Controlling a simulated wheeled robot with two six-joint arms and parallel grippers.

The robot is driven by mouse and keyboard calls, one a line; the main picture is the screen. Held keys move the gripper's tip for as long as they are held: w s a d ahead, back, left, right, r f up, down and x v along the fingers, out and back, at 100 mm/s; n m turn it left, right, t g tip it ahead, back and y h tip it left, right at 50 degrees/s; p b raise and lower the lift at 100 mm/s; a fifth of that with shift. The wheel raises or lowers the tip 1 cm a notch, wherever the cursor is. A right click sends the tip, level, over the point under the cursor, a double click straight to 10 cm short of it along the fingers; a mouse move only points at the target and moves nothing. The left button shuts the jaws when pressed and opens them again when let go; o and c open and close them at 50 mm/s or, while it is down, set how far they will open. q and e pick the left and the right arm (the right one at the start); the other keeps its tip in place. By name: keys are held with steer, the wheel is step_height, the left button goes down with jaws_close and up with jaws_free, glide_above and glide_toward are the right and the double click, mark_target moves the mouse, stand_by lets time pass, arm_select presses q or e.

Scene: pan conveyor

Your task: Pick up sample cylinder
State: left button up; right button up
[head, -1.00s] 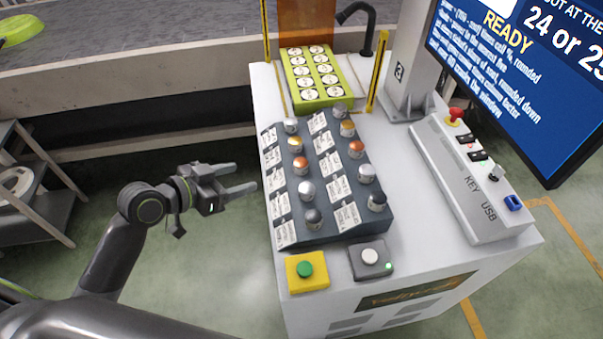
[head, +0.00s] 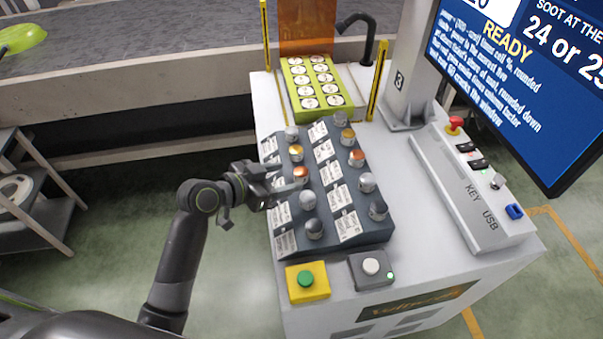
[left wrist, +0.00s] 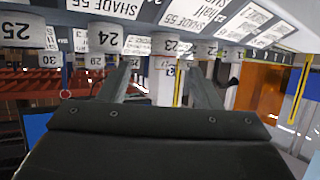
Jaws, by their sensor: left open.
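Sample cylinders with metallic tops stand in two columns in a dark rack (head: 345,243) on the white console. The copper-topped cylinder (head: 301,174) is third in the left column. My left gripper (head: 290,182) is open at the rack's left side, its fingertips close to this cylinder. In the left wrist view, which is upside down, the cylinder labelled 23 (left wrist: 165,47) appears between the two open fingers (left wrist: 162,85). The cylinder labelled 24 (left wrist: 105,38) is near one finger. I cannot tell whether a finger touches any cylinder. My right gripper is not in view.
A yellow-green tray (head: 306,117) with round white places is behind the rack. A green button (head: 306,279) and a grey button box (head: 371,267) sit in front. A key panel (head: 470,195) and monitor (head: 525,80) stand right. A conveyor (head: 150,90) runs behind.

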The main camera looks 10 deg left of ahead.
mark_target(298, 173)
arm_select(q)
steer(key=shift+a+p+x, duration=0.2)
steer(key=shift+p+x, duration=0.15)
steer(key=shift+x, duration=2.95)
steer(key=shift+w+f, duration=0.1)
steer(key=shift+f, duration=0.05)
steer(key=c, duration=1.1)
